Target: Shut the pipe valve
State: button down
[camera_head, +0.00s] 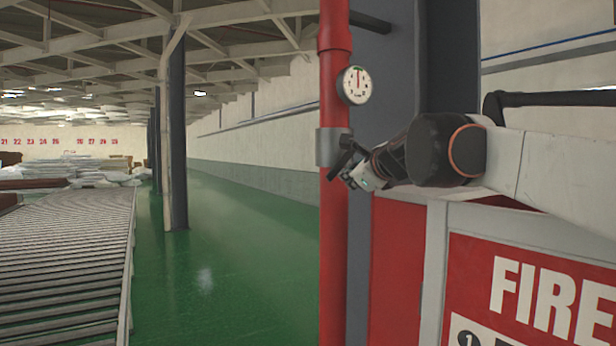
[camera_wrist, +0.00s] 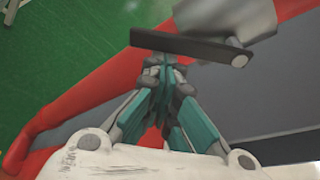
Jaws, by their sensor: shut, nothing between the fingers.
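The red pipe (camera_head: 334,250) runs upright in the middle of the head view and crosses the wrist view diagonally (camera_wrist: 85,100). A grey valve body (camera_head: 331,147) surrounds it below a round gauge; it also shows in the wrist view (camera_wrist: 215,17). The valve's dark flat handle (camera_wrist: 190,46) sticks out from the body's pivot and lies across the picture just beyond my fingertips. My gripper (camera_head: 347,178) is beside the pipe at handle height. In the wrist view its teal and grey fingers (camera_wrist: 162,64) are shut and empty. I cannot tell whether they touch the handle.
The white round gauge (camera_head: 354,86) is above the valve. A red fire cabinet (camera_head: 398,265) with a FIRE sign (camera_head: 545,295) stands below my arm at right. A roller conveyor (camera_head: 65,260) is at left. Green floor (camera_head: 225,270) is clear between conveyor and pipe.

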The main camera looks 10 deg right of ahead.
aim_at(339, 162)
jog(key=a+r+m+y+p, duration=0.1)
jog(key=m, duration=0.1)
jog(key=s+a+r+m+g+y+p, duration=0.1)
jog(key=a+r+m, duration=0.1)
jog(key=shift+s+r+m, duration=0.1)
jog(key=shift+r+m, duration=0.05)
jog(key=shift+m, duration=0.25)
jog(key=shift+a+r+g, duration=0.1)
jog(key=shift+r+g, duration=0.05)
jog(key=shift+g, duration=0.15)
jog(key=shift+a+r, duration=0.1)
jog(key=shift+r, duration=0.1)
jog(key=shift+s+r+p, duration=0.1)
jog(key=shift+r+p, duration=0.05)
jog(key=shift+p, duration=0.15)
